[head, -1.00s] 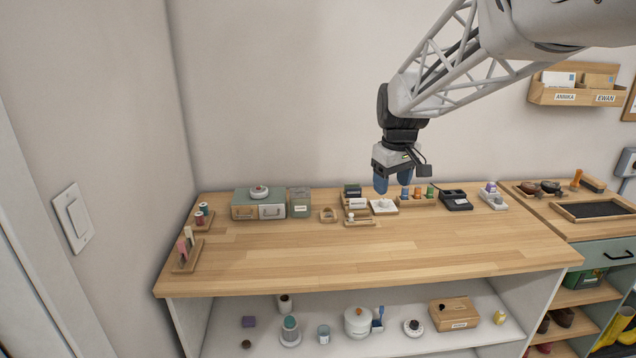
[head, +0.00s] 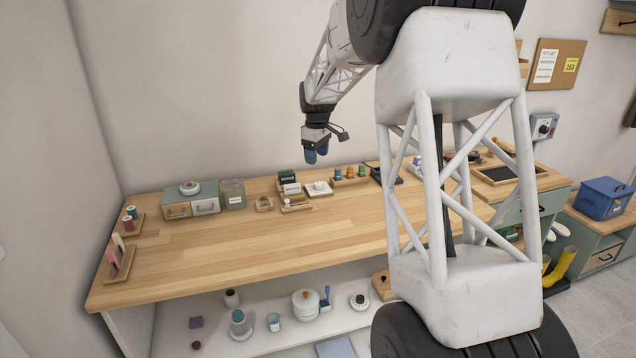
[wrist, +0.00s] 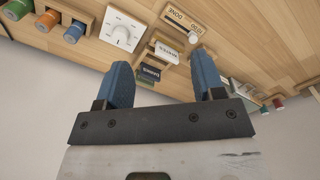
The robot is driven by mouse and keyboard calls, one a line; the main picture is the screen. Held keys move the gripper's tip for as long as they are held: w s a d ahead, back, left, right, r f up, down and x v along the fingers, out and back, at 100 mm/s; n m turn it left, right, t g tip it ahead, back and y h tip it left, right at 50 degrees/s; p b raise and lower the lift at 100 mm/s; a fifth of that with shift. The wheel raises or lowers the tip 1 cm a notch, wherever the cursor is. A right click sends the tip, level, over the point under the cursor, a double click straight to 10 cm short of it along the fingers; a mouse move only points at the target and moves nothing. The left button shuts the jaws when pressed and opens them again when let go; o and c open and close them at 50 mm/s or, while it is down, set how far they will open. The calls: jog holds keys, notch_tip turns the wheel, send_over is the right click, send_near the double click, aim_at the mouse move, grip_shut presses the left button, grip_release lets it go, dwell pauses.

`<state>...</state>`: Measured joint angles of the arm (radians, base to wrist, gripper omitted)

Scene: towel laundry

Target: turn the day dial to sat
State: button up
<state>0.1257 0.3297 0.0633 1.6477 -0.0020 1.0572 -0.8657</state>
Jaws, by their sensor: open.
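A white square plate with a round knob and small marks (head: 319,188) lies at the back of the wooden worktop; it also shows in the wrist view (wrist: 121,31). A grey box with a dark round dial (head: 543,126) is on the wall at the right. The marks on all three are too small to read, so I cannot tell which is the day dial. My gripper (head: 316,156) is open and empty, pointing down above the back of the worktop, apart from the white plate.
Several coloured pegs in a wooden rack (head: 350,178) stand right of the white plate. Small wooden trays (head: 295,207) and a glass jar (head: 233,194) are on its left. The front of the worktop (head: 250,240) is clear. My own arm hides part of the right side.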

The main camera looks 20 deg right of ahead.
jog(key=n, duration=0.2)
send_over(318, 183)
notch_tip(318, 183, down, 9)
jog(key=shift+d+r, duration=0.1)
jog(key=shift+r, duration=0.05)
jog(key=shift+f, duration=3.9)
jog(key=shift+c, duration=0.3)
jog(key=c, duration=0.9)
jog(key=shift+o, duration=0.2)
